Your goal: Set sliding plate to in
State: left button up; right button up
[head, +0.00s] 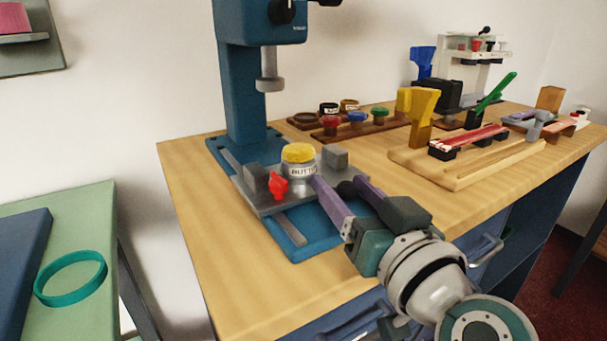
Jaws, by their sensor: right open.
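The sliding plate (264,208) is a grey slab on the blue base (328,240) of a blue press. It carries grey end blocks, a red knob (278,186) and a white jar with a yellow top (299,160). The plate lies below the press spindle and sits somewhat forward of the column. My right gripper (336,181) reaches in from the lower right. Its purple fingers are open at the plate's right front side, close to the jar. I cannot tell whether a finger touches the plate. The fingers hide part of the plate's right end. My left gripper is not in view.
The blue press column (243,95) and spindle (269,70) stand above the plate. Behind are a rack of coloured stamps (357,127) and a wooden board (455,172) with a yellow holder (418,108). A green table (90,220) with a teal ring (71,296) is at left.

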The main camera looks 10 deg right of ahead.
jog(key=s+d+p, duration=0.1)
jog(key=s, duration=0.9)
jog(key=shift+d, duration=0.25)
jog(key=shift+w+d, duration=0.1)
jog(key=d+n+g+y+b, duration=0.2)
jog(key=d+n+y+b, duration=0.15)
jog(key=d+y, duration=0.2)
jog(key=shift+n+y, duration=0.45)
jog(key=x, duration=0.6)
jog(key=a+b+x, duration=0.1)
jog(key=x, duration=0.2)
jog(key=shift+a+f, duration=0.15)
jog(key=shift+a, duration=0.1)
grip_shut()
